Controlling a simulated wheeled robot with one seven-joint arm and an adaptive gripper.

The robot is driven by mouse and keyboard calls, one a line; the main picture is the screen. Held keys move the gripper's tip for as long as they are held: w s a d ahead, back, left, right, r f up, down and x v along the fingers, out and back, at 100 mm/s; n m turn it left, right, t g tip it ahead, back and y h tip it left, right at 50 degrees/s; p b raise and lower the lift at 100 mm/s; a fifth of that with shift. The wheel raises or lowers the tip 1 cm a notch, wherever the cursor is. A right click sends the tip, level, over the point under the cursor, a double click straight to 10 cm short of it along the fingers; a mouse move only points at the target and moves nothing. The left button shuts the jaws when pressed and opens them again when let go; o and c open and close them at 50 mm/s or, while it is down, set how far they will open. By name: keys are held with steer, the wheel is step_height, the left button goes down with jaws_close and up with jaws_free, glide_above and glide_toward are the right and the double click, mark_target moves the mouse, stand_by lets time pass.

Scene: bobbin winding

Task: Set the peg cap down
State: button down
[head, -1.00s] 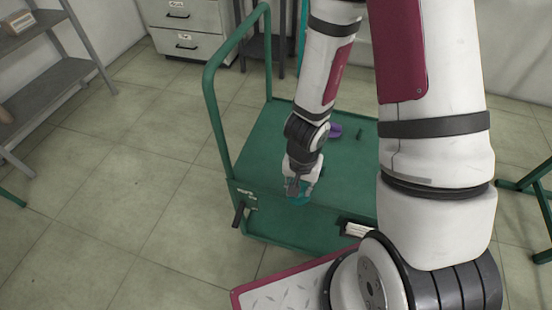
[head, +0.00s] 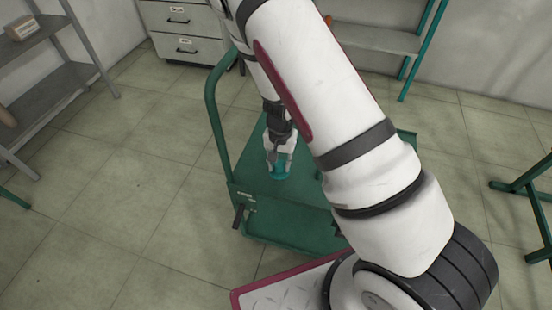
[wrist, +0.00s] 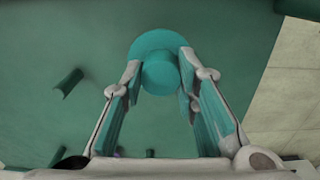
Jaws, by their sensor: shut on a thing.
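The peg cap (wrist: 160,68) is a teal round piece with a wide flange and a narrower round knob. In the wrist view it sits between my two fingertips, which press on both sides of the knob. My gripper (wrist: 160,82) is shut on it. In the head view my gripper (head: 279,168) points down over the green cart deck (head: 285,214), with the teal cap (head: 278,176) at its tips. I cannot tell whether the cap touches the deck.
A dark green angled piece (wrist: 69,82) lies on the deck to the left in the wrist view. The cart's tall handle rail (head: 216,125) rises at the left. Grey shelves (head: 50,85) stand far left, and a drawer cabinet (head: 185,35) behind. Much of the deck is bare.

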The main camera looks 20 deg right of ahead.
steer(key=w, duration=0.4)
steer(key=shift+f, duration=0.2)
steer(key=shift+w+f, duration=0.1)
steer(key=shift+f, duration=1.65)
steer(key=c, duration=1.2)
jaws_free()
steer(key=shift+c, duration=0.2)
